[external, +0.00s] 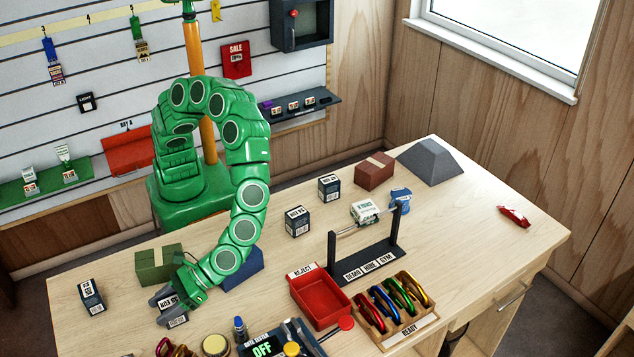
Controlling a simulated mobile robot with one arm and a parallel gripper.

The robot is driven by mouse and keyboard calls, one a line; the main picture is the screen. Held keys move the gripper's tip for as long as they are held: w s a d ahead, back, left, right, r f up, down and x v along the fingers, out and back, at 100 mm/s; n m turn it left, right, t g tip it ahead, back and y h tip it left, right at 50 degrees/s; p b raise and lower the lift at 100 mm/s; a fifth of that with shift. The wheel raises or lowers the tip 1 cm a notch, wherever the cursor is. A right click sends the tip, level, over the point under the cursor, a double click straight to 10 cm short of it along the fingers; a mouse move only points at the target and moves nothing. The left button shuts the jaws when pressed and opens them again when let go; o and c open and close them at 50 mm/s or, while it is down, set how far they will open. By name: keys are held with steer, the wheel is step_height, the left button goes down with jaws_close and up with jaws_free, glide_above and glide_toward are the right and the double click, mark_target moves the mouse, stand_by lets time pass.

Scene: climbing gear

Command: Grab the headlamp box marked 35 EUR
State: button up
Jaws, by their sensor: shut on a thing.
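Several small dark headlamp boxes with white price labels are on the wooden table. My gripper (174,304) reaches down at the table's front left and is shut on one dark box (177,320). Its fingers cover part of that box, and its price is too small to read surely. Another dark box (92,296) stands apart to the left. Two more, a nearer box (297,222) and a farther box (329,187), stand near the table's middle and back. I cannot surely tell from the labels which box is marked 35 EUR.
A green block (158,265) and a blue block (243,268) flank my forearm. A red reject tray (320,297), a dark demo stand (365,262) and a carabiner rack (408,328) stand to the right. The table's right side is mostly clear.

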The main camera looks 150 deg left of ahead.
steer(key=shift+r, duration=0.4)
step_height(320, 180, up, 2)
steer(key=shift+r, duration=0.1)
steer(key=s+a+r, duration=0.2)
steer(key=s+r, duration=0.3)
steer(key=s, duration=0.1)
steer(key=s+a+r, duration=0.2)
steer(key=s+r, duration=0.3)
steer(key=s, duration=0.2)
steer(key=shift+a, duration=0.3)
